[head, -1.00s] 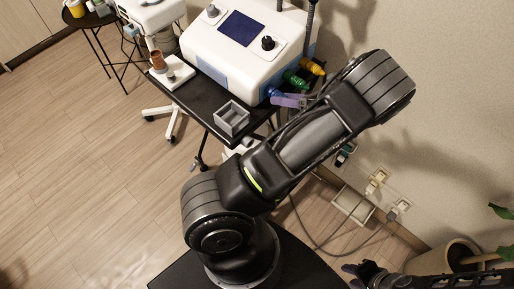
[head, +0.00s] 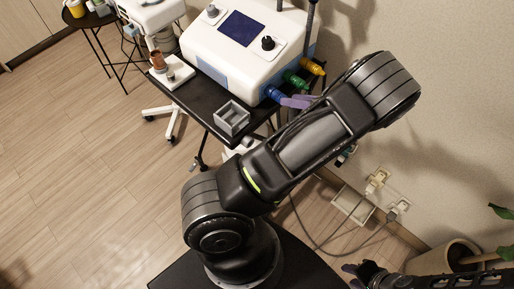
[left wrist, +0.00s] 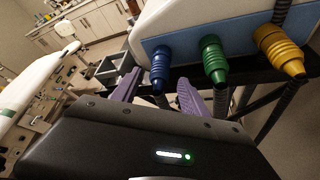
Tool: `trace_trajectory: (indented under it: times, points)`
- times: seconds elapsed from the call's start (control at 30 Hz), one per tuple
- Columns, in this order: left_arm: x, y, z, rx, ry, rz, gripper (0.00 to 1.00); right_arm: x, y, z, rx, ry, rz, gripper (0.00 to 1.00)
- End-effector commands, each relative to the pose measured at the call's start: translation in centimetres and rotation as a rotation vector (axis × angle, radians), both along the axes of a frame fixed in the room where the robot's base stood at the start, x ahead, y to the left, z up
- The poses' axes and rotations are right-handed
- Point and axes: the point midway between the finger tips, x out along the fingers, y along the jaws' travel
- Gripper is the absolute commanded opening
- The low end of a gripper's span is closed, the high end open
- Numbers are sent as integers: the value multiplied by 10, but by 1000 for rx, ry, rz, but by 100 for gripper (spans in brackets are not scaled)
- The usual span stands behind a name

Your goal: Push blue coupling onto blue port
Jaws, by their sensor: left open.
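The blue coupling (head: 273,93) sticks out from the side of the white machine, and it shows in the left wrist view (left wrist: 160,66) as a ribbed blue piece against the blue panel. The blue port behind it is hidden, so I cannot tell how fully the coupling sits on it. My left gripper (head: 293,102) has purple fingers and is open. In the left wrist view the fingertips (left wrist: 160,84) stand apart to either side of the coupling's outer end, with gaps visible. My right gripper (head: 362,271) is at the bottom right, far from the machine; its jaws are unclear.
A green coupling (left wrist: 213,60) and a yellow coupling (left wrist: 278,52) stick out beside the blue one. The white machine (head: 245,45) stands on a black table (head: 206,103) with a grey open box (head: 232,118). The wall is close on the right.

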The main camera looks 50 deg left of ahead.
Motion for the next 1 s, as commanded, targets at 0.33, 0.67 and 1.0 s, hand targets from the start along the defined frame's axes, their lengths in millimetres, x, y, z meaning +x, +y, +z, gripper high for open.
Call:
trace_trajectory:
  times: [0.33,0.67,1.0]
  points:
    - [5,-13,5,0,0,-1,52,0,0,0,0,0,0,36]
    - [8,-24,10,1,0,0,52,0,0,0,0,0,0,36]
    - [12,-36,16,0,0,-1,52,0,0,0,0,0,0,36]
